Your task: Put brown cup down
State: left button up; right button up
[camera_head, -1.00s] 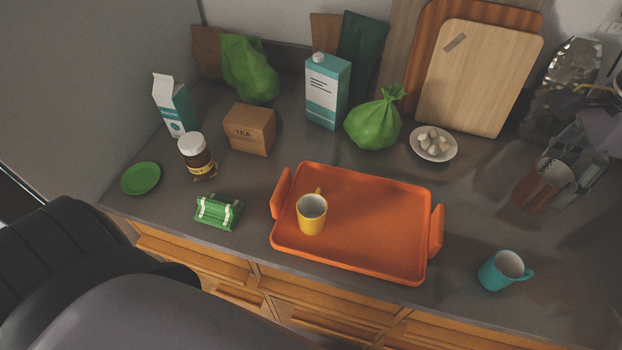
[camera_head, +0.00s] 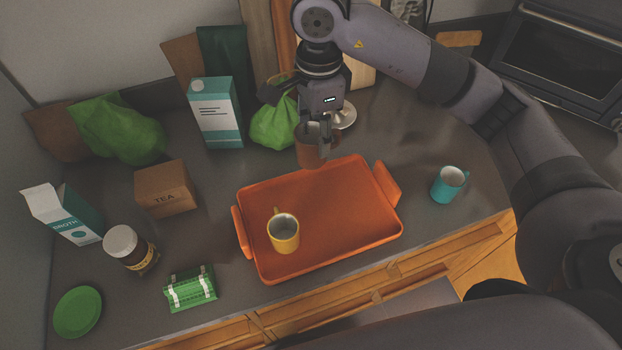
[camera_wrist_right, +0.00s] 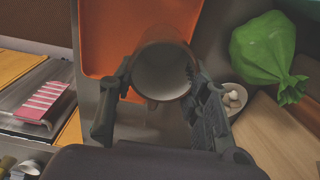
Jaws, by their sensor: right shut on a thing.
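The brown cup (camera_head: 309,157) is held at the back edge of the orange tray (camera_head: 345,205) in the head view. My right gripper (camera_head: 317,128) is shut on it from above and hides part of it. In the right wrist view the cup (camera_wrist_right: 163,72) sits between the two fingers of the gripper (camera_wrist_right: 160,90), its opening facing the camera, overlapping the tray's edge (camera_wrist_right: 100,35). I cannot tell how high its base is above the surface. My left gripper is not in view.
A yellow mug (camera_head: 284,234) stands on the tray's left part; its right part is bare. A teal mug (camera_head: 448,185) stands right of the tray. A tea box (camera_head: 165,188) stands left.

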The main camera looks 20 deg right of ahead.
jog(key=f+p, duration=0.1)
jog(key=f, duration=0.3)
jog(key=f+p, duration=0.1)
jog(key=f, duration=0.3)
jog(key=f+p, duration=0.1)
jog(key=f, duration=0.3)
jog(key=shift+a+f, duration=0.25)
jog(key=shift+f, duration=0.1)
jog(key=shift+w+f, duration=0.1)
jog(key=shift+f, duration=0.25)
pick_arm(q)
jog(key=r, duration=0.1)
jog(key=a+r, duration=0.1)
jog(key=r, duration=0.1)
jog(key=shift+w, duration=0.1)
pick_arm(e)
jog(key=shift+f, duration=0.15)
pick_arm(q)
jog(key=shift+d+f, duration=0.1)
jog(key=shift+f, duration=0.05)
pick_arm(e)
jog(key=o, duration=1.3)
